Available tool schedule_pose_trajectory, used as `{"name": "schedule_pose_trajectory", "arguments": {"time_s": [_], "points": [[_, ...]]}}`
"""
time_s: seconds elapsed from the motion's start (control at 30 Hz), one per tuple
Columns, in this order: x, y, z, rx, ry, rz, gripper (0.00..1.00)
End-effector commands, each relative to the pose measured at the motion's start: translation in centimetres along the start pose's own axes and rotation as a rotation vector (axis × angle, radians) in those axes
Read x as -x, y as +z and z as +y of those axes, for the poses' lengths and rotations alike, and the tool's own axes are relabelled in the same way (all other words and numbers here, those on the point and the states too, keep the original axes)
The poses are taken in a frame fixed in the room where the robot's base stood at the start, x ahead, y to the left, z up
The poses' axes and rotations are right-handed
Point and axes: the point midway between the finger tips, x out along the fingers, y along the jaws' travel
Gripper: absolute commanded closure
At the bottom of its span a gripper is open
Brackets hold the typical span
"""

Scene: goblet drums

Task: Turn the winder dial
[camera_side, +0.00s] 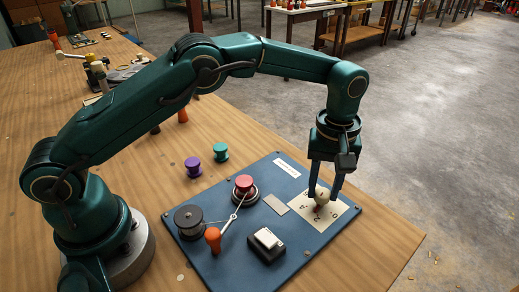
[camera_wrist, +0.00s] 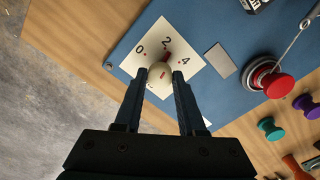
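The winder dial is a cream round knob (camera_side: 322,197) with a red pointer mark, on a pale card (camera_side: 334,213) with numbers. In the wrist view the knob (camera_wrist: 159,74) sits at the middle of the card (camera_wrist: 190,47), and 0, 2 and 4 are readable. The red mark points close to the 2. My gripper (camera_wrist: 160,76) is down at the knob, with one finger on each side of it. Whether both fingers touch the knob cannot be told. In the side view my gripper (camera_side: 324,195) points straight down over the card.
The table's right edge is near the card.

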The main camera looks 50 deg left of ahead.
Motion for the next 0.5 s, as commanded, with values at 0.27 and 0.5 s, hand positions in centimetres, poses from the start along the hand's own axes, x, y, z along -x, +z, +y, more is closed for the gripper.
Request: {"name": "schedule_pose_trajectory", "arguments": {"time_s": [0.27, 0.5], "points": [[0.03, -0.01, 0.01, -0.025, 0.0, 0.0, 1.0], [0.01, -0.03, 0.02, -0.144, -0.002, 0.0, 1.0]]}}
